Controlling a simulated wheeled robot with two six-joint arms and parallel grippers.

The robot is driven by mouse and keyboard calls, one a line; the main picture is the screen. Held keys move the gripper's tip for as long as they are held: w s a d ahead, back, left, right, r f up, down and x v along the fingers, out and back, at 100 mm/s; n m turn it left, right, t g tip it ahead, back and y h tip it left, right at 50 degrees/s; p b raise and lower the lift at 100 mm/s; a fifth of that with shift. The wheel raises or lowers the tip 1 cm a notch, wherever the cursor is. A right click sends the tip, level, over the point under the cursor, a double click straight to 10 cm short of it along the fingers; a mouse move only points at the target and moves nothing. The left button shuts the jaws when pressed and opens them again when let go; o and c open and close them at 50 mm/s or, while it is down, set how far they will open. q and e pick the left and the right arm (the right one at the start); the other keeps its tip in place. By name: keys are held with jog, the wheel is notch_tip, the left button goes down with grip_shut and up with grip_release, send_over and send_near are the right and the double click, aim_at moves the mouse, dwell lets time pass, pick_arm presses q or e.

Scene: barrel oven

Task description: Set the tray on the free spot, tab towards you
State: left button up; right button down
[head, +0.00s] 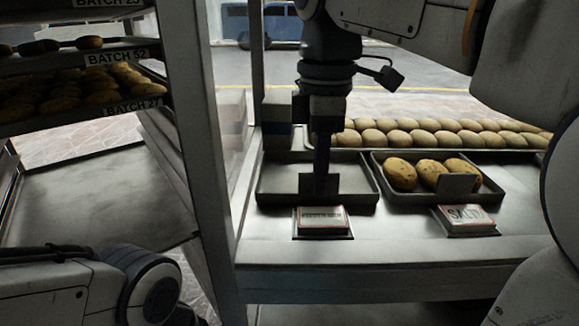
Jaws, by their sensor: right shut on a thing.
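A dark, empty metal tray (275,196) is at the left of the counter, level and behind a small label card. Its tab (306,184) is on the near side, facing me. My right gripper (322,178) points down at the tray's near edge and is shut on the tab, partly hiding it. I cannot tell whether the tray's underside touches the counter. My left gripper is out of view; only part of my left arm shows at the lower left.
A second tray (492,196) with several cookies stands close on the right, behind a "SALT" card (468,217). The card before the empty tray (322,221) is hard to read. Rows of buns (440,132) lie behind. A rack post (205,150) stands left.

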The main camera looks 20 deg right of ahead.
jog(key=c, duration=1)
grip_release()
jog(key=shift+f, duration=0.1)
notch_tip(320, 180, up, 8)
jog(key=p, duration=0.6)
jog(key=shift+f, duration=0.1)
